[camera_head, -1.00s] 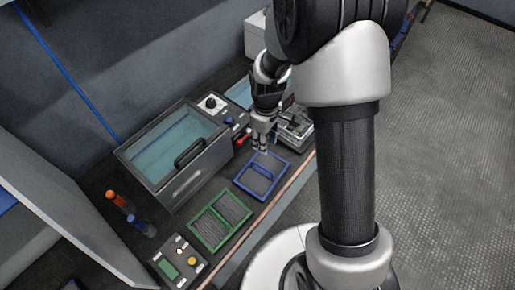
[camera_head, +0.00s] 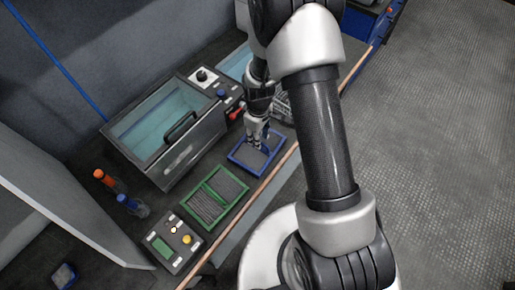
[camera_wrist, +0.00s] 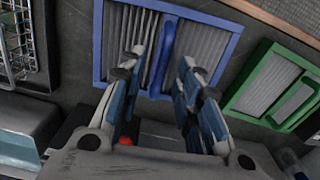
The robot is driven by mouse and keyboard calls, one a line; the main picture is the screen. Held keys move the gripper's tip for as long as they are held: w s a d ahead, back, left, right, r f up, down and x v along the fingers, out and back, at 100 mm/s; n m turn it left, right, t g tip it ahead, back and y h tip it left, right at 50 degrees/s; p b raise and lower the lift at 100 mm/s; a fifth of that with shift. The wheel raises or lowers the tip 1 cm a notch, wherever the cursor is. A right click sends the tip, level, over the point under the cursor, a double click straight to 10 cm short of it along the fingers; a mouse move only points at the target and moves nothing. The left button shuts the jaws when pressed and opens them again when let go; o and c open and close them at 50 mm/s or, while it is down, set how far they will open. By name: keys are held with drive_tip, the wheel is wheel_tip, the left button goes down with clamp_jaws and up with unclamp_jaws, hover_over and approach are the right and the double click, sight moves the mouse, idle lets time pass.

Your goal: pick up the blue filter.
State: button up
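The blue filter (camera_head: 244,160) is a flat blue frame with grey pleats. It lies on the bench near its front edge. In the wrist view, its blue frame (camera_wrist: 233,48) carries a raised blue handle bar (camera_wrist: 163,55) across the middle. My gripper (camera_head: 259,143) is over the far part of the filter. In the wrist view my gripper (camera_wrist: 163,62) is open, with one finger on each side of the handle bar. I cannot tell how far the fingertips are above the pleats. Nothing is held.
A green filter (camera_head: 217,197) lies beside the blue one. A lidded tank (camera_head: 178,150) stands behind them. A control box (camera_head: 174,244) is at the near end, with orange-capped and blue-capped bottles (camera_head: 118,190) behind it. A wire basket (camera_wrist: 18,40) shows left in the wrist view.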

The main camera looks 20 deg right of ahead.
wheel_tip(320, 180, down, 4)
drive_tip(key=shift+a+f+b, duration=0.1)
drive_tip(key=shift+a+b, duration=0.05)
drive_tip(key=shift+b, duration=0.5)
drive_tip(key=shift+c, duration=0.2)
clamp_jaws()
